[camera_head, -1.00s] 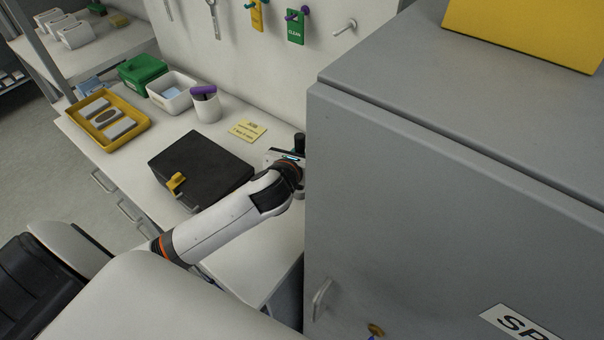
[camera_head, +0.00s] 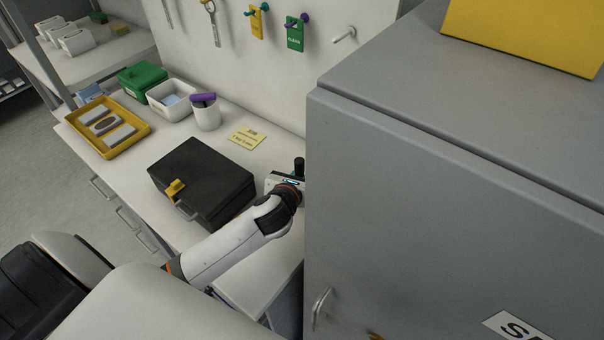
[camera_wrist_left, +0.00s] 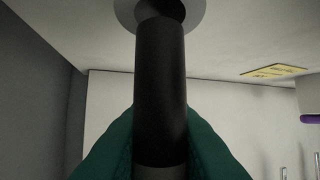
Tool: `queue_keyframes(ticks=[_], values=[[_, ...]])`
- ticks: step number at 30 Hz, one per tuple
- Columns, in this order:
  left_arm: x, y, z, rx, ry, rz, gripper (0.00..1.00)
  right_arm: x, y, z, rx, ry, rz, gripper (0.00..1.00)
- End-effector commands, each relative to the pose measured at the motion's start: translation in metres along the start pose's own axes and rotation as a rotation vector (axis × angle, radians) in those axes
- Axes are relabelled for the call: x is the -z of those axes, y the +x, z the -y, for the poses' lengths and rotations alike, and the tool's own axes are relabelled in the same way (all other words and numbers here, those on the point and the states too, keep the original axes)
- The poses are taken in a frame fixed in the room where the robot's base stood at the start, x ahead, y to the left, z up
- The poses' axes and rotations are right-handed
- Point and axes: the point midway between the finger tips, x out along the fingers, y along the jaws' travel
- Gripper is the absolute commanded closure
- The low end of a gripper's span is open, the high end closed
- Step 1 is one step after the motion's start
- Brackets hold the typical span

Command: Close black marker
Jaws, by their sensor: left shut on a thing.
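The black marker (camera_wrist_left: 160,90) is a dark upright cylinder. In the left wrist view it stands between the two green finger pads of my left gripper (camera_wrist_left: 160,150), which is shut on it. One end meets a pale round ring with a dark centre (camera_wrist_left: 193,12); I cannot tell whether it sits in the ring or is apart from it. In the head view my left gripper (camera_head: 290,181) is beside the grey cabinet, and the marker's dark top (camera_head: 298,164) shows above it. Whether a cap is on cannot be told. My right gripper is not in view.
The grey cabinet (camera_head: 400,210) stands close on the right. A black case (camera_head: 205,178) with a yellow latch lies left of the gripper. Behind are a yellow note (camera_head: 247,137), a white cup (camera_head: 207,117) and a yellow tray (camera_head: 82,122). Bare bench lies around the note.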

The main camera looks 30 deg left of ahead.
Motion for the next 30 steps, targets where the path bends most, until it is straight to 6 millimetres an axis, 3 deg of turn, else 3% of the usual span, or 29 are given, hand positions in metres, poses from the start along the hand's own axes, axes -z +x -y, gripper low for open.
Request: queue_keyframes(ticks=[16,17,20,30], values=[[-0.011,0.005,0.000,0.000,0.000,-0.001,1.00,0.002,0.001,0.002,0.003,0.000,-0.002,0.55],[-0.011,0.005,0.000,0.000,0.000,0.000,0.79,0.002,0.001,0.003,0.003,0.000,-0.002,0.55],[-0.011,0.004,0.000,0.000,0.000,0.000,0.63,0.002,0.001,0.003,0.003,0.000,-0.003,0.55],[-0.008,0.004,0.000,0.000,-0.001,-0.001,0.60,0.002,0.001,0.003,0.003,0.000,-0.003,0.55]])
